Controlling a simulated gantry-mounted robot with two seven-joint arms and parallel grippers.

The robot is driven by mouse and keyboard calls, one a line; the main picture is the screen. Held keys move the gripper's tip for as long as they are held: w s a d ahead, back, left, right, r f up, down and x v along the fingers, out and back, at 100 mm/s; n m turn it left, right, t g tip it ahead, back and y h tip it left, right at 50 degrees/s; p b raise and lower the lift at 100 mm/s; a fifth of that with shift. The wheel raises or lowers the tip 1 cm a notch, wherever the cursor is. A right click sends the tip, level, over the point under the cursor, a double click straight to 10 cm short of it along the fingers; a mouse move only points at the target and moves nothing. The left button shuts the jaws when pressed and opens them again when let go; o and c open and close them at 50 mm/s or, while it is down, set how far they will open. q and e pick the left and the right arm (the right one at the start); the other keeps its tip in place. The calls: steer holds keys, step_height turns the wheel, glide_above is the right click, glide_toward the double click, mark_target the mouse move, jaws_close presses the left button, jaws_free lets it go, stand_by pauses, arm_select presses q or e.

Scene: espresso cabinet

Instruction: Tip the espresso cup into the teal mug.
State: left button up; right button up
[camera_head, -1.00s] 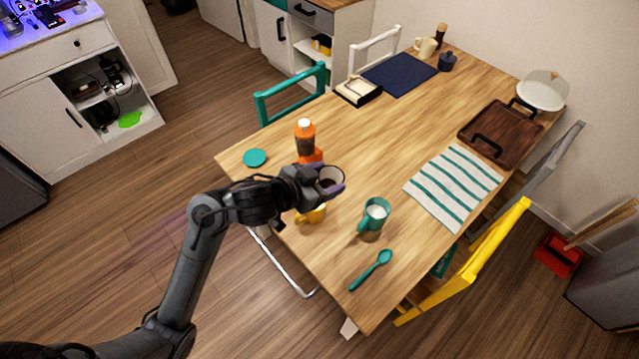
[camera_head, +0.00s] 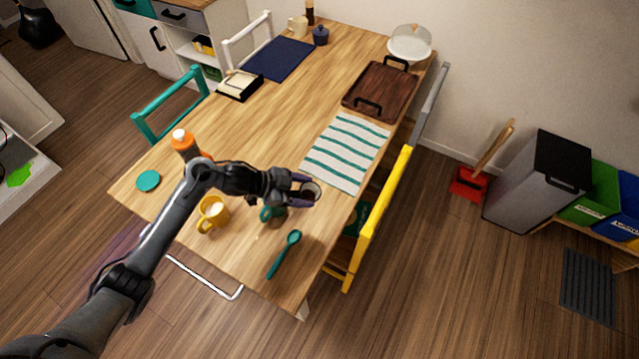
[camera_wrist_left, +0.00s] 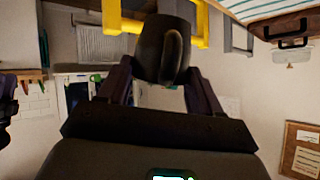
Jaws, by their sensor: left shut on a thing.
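My left gripper (camera_head: 303,190) is shut on the dark espresso cup (camera_head: 312,193), which it holds above the table. The cup's round opening and dark inside show in the head view; I cannot tell how far it is tilted. In the wrist view the cup (camera_wrist_left: 163,48) sits between the two fingers (camera_wrist_left: 160,75), with its handle toward the camera. The teal mug (camera_head: 267,213) stands on the table, mostly hidden under my left gripper, with its handle showing. The held cup is to the right of the mug in the head view.
On the wooden table (camera_head: 240,130) are a yellow mug (camera_head: 213,213), a teal spoon (camera_head: 285,254), a teal coaster (camera_head: 148,181), an orange bottle (camera_head: 184,144) behind my arm, and a striped cloth (camera_head: 345,152). A yellow chair (camera_head: 378,215) stands at the right edge.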

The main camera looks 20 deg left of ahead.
arm_select(q)
steer(key=w+a+r+p, duration=0.1)
steer(key=a+r+p, duration=0.1)
steer(key=a, duration=1.5)
steer(key=f+m+y, duration=0.1)
steer(key=f+y, duration=0.1)
steer(key=f, duration=0.1)
steer(key=f+m+y+p, duration=0.1)
steer(key=f+y, duration=0.1)
steer(key=shift+d+f, duration=0.2)
steer(key=shift+f, duration=0.2)
steer(key=shift+s+d+f+m+t+y+p, duration=0.1)
steer(key=shift+d+f+m+t+y+p, duration=0.2)
steer(key=shift+y, duration=0.3)
steer(key=shift+s+d+f+m+t+y+p, duration=0.1)
steer(key=shift+d+m+t+y+p, duration=0.1)
steer(key=shift+m+y+p, duration=0.3)
steer(key=shift+d+f+y+b, duration=0.15)
steer(key=shift+f+y+b, duration=0.15)
steer(key=shift+y, duration=0.2)
